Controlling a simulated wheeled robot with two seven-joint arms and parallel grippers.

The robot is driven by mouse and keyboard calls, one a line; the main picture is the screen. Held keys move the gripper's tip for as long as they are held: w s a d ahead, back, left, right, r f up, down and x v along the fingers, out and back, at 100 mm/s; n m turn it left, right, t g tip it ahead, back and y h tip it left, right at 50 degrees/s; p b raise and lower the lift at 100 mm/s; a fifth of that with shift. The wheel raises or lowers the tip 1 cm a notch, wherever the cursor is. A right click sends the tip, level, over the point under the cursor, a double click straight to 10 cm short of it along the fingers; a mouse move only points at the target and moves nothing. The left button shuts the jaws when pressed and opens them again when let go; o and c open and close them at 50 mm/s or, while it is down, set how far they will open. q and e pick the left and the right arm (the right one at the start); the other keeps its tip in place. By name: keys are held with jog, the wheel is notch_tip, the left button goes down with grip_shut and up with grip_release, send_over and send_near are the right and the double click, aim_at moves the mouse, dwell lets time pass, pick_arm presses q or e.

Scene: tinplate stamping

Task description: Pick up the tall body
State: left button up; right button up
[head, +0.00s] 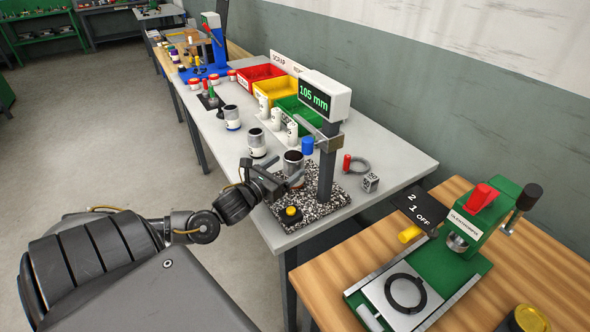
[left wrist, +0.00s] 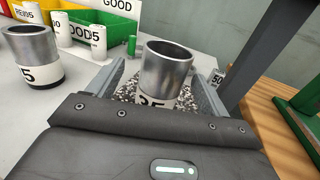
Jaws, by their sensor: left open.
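A metal cylindrical body (head: 293,162) with a white label band stands upright on the speckled plate (head: 337,199) of the height gauge, whose display (head: 315,97) reads 105 mm. My left gripper (head: 287,183) is open beside this body, low over the plate. In the left wrist view, the body (left wrist: 168,68) stands between the two spread fingers of the gripper (left wrist: 160,88); contact cannot be told. Its label is partly hidden by the gripper housing. Two similar bodies (head: 257,143) (head: 232,117) stand upright on the grey table; one shows at left in the wrist view (left wrist: 33,55).
The gauge column (head: 327,168) rises just right of the body. Red (head: 260,74), yellow and green bins (head: 300,112) stand behind, with white labelled cylinders before them. A yellow-topped knob (head: 291,212) sits at the plate's front. A green press (head: 450,250) stands on the wooden bench.

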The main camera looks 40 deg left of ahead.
aim_at(296, 154)
pick_arm(q)
jog(key=shift+w, duration=0.1)
jog(key=shift+w+r, duration=0.1)
jog(key=shift+w, duration=0.2)
jog(key=w+p, duration=0.1)
jog(key=w, duration=0.2)
jog(key=shift+w+d+p, duration=0.15)
jog(key=shift+w+p, duration=0.15)
jog(key=shift+w+f, duration=0.25)
jog(key=shift+w, duration=0.25)
jog(key=c, duration=1.1)
pick_arm(e)
jog(key=shift+r, duration=0.85)
pick_arm(q)
jog(key=shift+r, duration=0.1)
jog(key=shift+c, duration=0.2)
